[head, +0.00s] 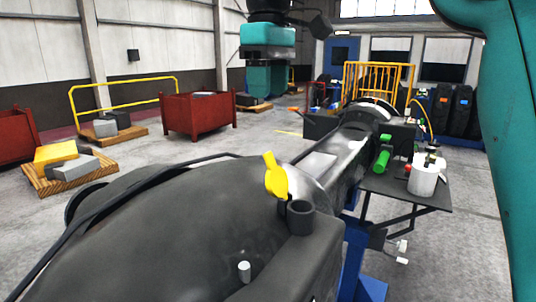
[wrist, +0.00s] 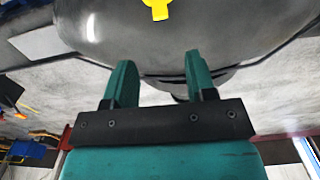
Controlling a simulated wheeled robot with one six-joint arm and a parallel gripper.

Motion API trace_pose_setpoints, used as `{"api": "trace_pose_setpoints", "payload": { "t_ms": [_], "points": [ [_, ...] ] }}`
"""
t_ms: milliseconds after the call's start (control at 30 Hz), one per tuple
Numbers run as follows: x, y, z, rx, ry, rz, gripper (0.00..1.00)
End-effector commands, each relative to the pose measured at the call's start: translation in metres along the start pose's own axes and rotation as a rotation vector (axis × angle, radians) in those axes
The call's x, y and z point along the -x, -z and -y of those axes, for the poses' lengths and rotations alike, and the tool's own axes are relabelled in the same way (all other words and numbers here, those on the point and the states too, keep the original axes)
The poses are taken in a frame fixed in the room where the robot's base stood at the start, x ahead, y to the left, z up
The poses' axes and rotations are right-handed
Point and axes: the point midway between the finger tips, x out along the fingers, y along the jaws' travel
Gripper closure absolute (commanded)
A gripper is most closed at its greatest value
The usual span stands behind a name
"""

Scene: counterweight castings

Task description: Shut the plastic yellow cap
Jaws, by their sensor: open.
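The yellow cap (head: 276,178) stands raised on the dark grey casting (head: 170,235), its narrow tab pointing up and left. A short dark cylindrical neck (head: 300,217) stands just in front of it, its top uncovered. The wrist view shows part of the yellow cap (wrist: 158,9) at the top edge, cut off by the frame. My gripper (head: 266,92) hangs in the air above and apart from the cap in the head view. In the wrist view my gripper (wrist: 158,62) has its two teal fingers spread with nothing between them.
A small table (head: 400,192) at the right holds a white canister (head: 424,178) and a green item (head: 381,160). A black cable (head: 150,170) runs over the casting. Red bins (head: 198,115) and pallets (head: 75,180) stand on the floor at the left. The air around the cap looks clear.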

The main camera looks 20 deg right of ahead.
Motion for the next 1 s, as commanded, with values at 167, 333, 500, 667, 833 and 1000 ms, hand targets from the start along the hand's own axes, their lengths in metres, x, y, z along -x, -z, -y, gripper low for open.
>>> {"api": "trace_pose_setpoints", "payload": {
  "t_ms": [167, 333, 500, 667, 833, 1000],
  "points": [
    [-0.042, -0.002, 0.000, -0.001, 0.002, 0.005, 0.49],
    [-0.080, -0.002, 0.000, -0.003, 0.002, 0.005, 0.49],
    [-0.110, -0.002, -0.001, -0.003, 0.002, 0.004, 0.49],
    [-0.127, -0.002, -0.001, -0.003, 0.001, 0.003, 0.49],
    [-0.133, -0.001, -0.001, -0.003, 0.000, 0.000, 0.49],
    [-0.133, -0.001, -0.001, -0.003, 0.000, 0.000, 0.49]
  ]
}}
